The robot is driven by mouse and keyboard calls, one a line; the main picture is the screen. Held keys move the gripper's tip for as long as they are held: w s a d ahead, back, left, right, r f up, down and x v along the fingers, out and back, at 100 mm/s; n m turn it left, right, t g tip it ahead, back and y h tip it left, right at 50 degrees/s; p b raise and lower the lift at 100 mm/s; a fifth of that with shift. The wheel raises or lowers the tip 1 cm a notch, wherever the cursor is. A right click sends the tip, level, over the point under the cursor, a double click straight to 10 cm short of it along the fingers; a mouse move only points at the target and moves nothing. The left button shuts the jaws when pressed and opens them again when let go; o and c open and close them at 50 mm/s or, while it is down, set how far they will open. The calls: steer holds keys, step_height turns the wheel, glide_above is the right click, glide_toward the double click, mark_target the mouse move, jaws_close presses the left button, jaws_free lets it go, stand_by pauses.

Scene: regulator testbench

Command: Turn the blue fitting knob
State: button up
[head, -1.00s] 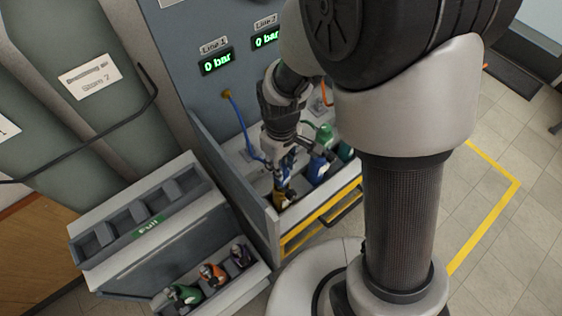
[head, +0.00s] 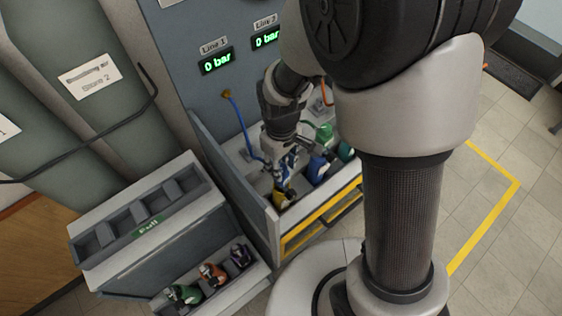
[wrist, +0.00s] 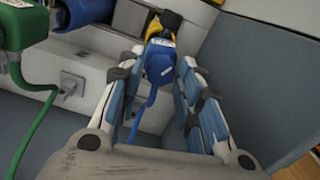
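The blue fitting knob (wrist: 160,65) is in the wrist view, with a blue hose (wrist: 146,110) running from it towards me. It sits on top of a yellow bottle (wrist: 186,38). My gripper (wrist: 161,78) is open, with one finger on each side of the knob; a gap shows on both sides. Whether either pad touches it I cannot tell. In the head view, my gripper (head: 284,165) points down over the yellow bottle (head: 280,197) in the bench bay, and mostly hides the knob. The blue hose (head: 241,124) runs up to the panel.
A blue bottle (head: 318,168) and a green fitting (head: 324,132) are close to the right of my gripper. The bay's grey side wall (head: 232,177) stands on the left. A rack (head: 92,262) with several small bottles is further left. Panel displays (head: 217,62) read 0 bar.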

steer(key=shift+o, duration=1.2)
steer(key=shift+r, duration=0.1)
step_height(320, 180, up, 12)
step_height(320, 180, up, 4)
steer(key=m+b, duration=0.2)
steer(key=m, duration=1.3)
step_height(320, 180, down, 17)
steer(key=b, duration=0.5)
steer(key=shift+r, duration=0.2)
